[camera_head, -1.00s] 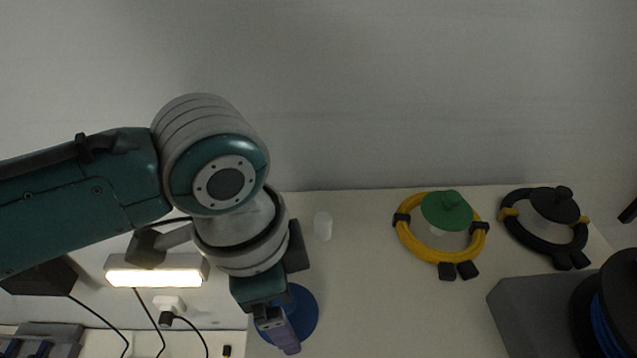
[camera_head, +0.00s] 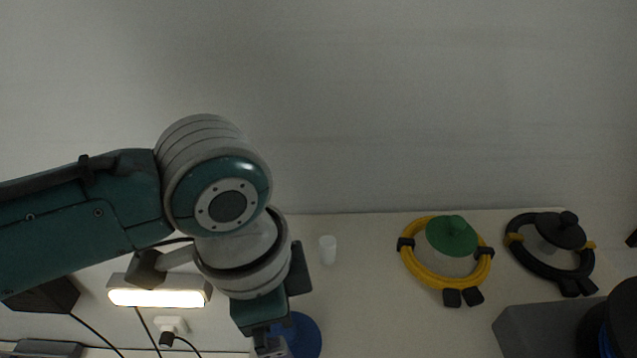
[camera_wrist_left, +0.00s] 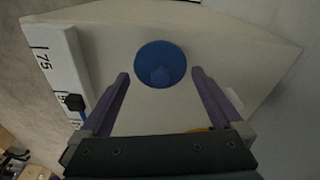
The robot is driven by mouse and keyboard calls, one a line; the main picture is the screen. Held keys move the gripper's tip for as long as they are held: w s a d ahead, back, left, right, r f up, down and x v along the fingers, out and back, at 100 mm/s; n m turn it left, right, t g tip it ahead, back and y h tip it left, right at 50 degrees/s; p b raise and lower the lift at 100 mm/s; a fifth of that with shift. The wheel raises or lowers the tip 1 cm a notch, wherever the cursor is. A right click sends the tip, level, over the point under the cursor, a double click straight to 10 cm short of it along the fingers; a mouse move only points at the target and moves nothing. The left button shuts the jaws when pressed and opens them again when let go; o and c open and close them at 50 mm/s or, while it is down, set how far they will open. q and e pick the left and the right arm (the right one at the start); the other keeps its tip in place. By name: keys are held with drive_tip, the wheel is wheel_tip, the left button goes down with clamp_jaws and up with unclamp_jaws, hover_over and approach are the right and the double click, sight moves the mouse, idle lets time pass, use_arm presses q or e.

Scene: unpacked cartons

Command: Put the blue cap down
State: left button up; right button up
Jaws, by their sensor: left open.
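The blue cap (camera_head: 308,338) lies on the pale table top, low in the head view and partly hidden behind my left gripper. I cannot tell how high the fingertips are above the table. In the head view the left fingertips are cut off by the bottom edge. My right gripper is not in view.
A small white cylinder (camera_head: 327,250) stands behind the cap. To the right are a yellow cable ring (camera_head: 420,270) with a green cap (camera_head: 452,236), a black ring (camera_head: 528,260) with a black cap (camera_head: 560,230), and a grey box (camera_head: 535,327). Table between is clear.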

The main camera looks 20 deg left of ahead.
use_arm(q)
wheel_tip(320, 180, up, 10)
drive_tip(key=a+p, duration=0.1)
drive_tip(key=p, duration=0.2)
drive_tip(key=s+d+n+t+h, duration=0.2)
drive_tip(key=s+n, duration=0.2)
drive_tip(key=s, duration=0.1)
drive_tip(key=s+a+n+t+y, duration=0.1)
drive_tip(key=s+a+n+y, duration=0.2)
drive_tip(key=s+a+n, duration=0.3)
drive_tip(key=s+a+r, duration=0.1)
drive_tip(key=a, duration=0.3)
drive_tip(key=shift+n, duration=0.3)
